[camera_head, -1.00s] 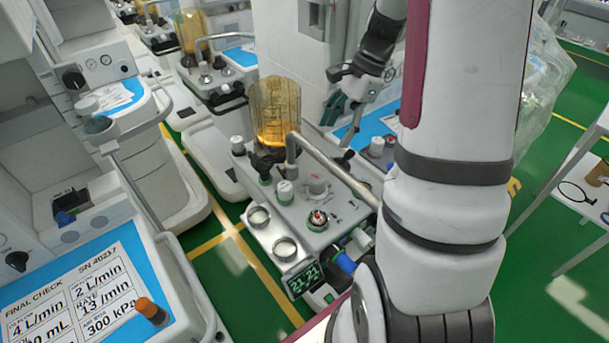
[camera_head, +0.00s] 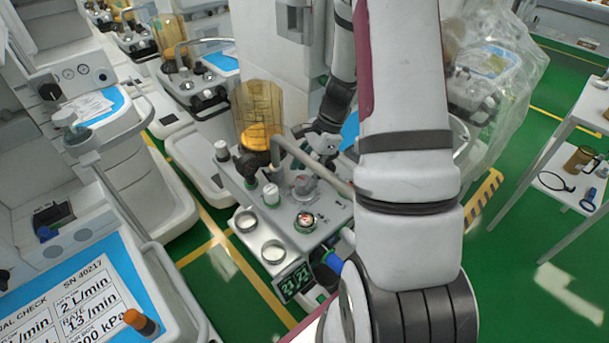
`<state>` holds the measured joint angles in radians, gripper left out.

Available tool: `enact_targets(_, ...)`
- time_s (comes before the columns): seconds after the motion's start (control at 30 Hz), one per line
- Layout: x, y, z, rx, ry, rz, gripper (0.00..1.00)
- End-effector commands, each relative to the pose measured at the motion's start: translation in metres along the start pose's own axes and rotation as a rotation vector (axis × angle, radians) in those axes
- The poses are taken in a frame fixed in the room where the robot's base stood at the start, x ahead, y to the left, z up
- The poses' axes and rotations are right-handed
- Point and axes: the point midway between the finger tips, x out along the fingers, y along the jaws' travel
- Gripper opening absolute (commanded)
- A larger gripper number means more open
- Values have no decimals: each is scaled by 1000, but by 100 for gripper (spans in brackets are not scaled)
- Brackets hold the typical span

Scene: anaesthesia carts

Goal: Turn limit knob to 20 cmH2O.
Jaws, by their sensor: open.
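The anaesthesia cart's top panel (camera_head: 335,212) carries several knobs. A white knob with a green base (camera_head: 271,194) stands left of a grey knob (camera_head: 305,184). A round dial with a red and white top and a green rim (camera_head: 305,221) sits nearer the front. No label is readable, so I cannot tell which is the limit knob. My gripper (camera_head: 322,148) is low over the panel's back part, behind the bent grey pipe and above the grey knob. It looks apart from the knobs. Its fingers are small and partly hidden; it is open.
An amber canister (camera_head: 259,116) stands left of my gripper. The bent grey pipe (camera_head: 312,166) crosses the panel. Two round gauges (camera_head: 258,236) and a lit green display (camera_head: 294,281) are on the front. My arm covers the panel's right side. A table (camera_head: 560,150) stands at right.

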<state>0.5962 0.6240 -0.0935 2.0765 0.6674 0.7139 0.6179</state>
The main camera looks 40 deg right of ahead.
Motion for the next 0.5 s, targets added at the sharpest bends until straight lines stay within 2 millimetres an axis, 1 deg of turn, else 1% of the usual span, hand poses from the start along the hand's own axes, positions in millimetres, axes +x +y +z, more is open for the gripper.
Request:
enact_targets(0.03, 6, 1, 0, 2, -2, 2, 58)
enact_targets(0.2, 14, 0, 0, 2, 0, 1, 58)
enact_targets(0.47, 15, 0, 0, 1, 0, 0, 58)
enact_targets(0.5, 15, 0, 0, 1, 0, 0, 51)
